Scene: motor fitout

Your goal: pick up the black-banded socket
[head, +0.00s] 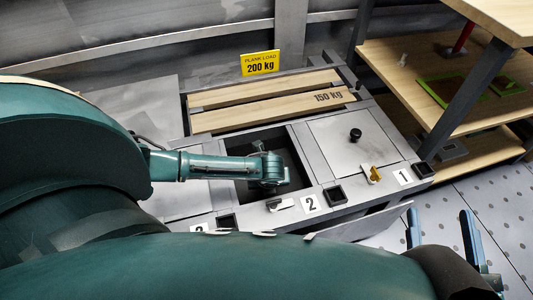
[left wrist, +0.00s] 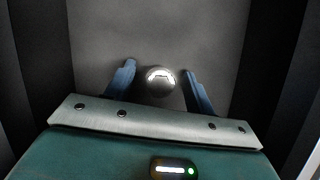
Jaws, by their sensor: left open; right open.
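In the left wrist view, a small round metallic piece (left wrist: 160,79) with a bright top stands on the grey floor of a dark-walled bin. It looks like a socket; I cannot make out a black band on it. My left gripper (left wrist: 161,82) is open, with one blue finger on each side of the piece, apparently not touching it. In the head view my left arm reaches down into the open bin (head: 301,160) by the label 2, and its fingers are hidden there. My right gripper (head: 440,213) is open and empty at the lower right, over the perforated floor.
A closed lid with a black knob (head: 355,134) lies right of the open bin. A yellow latch (head: 374,175) and black square cups (head: 335,196) line the front edge. Wooden planks (head: 265,110) lie behind. A wooden shelf (head: 405,60) stands at the right.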

